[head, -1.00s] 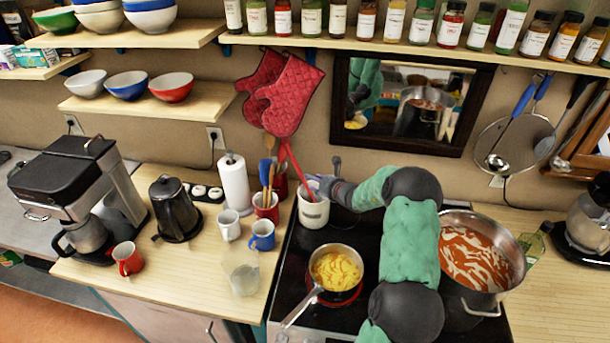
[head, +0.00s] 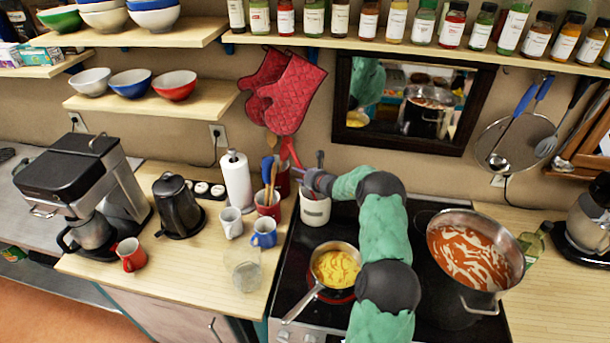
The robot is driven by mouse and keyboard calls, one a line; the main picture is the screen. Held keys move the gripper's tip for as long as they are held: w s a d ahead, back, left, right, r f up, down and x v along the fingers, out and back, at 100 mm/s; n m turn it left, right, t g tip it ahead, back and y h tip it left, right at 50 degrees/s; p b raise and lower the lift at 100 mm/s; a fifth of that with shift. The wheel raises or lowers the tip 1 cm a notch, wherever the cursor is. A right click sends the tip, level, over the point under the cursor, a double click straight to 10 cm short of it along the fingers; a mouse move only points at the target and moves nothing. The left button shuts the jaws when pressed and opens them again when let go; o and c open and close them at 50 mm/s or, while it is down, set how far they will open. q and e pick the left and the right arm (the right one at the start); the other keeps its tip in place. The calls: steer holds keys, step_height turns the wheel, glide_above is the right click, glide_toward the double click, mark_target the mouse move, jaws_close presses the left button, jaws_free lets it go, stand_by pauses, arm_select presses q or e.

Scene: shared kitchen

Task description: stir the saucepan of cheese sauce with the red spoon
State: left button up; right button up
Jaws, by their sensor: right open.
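The saucepan (head: 313,288) of yellow cheese sauce (head: 336,269) stands on the black stovetop, its handle pointing to the lower left. The red spoon (head: 291,153) leans up and left out of a white crock (head: 315,212) behind the saucepan; its lower part is hidden by my right gripper. My right gripper (head: 309,180) is open at the crock's rim, beside or around the spoon's handle; I cannot tell which. My left gripper is not in view.
A large pot of red sauce (head: 483,298) stands on the stove to the right of my arm. A red utensil holder (head: 268,209), mugs (head: 264,233) and a clear jug (head: 243,270) stand on the counter to the left. Red oven mitts (head: 291,95) hang above the crock.

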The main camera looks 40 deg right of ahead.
steer(key=shift+w, duration=0.1)
jaws_close()
stand_by(0.3)
steer(key=shift+r, duration=1.45)
step_height(320, 180, up, 14)
steer(key=p, duration=0.7)
steer(key=shift+p, duration=0.3)
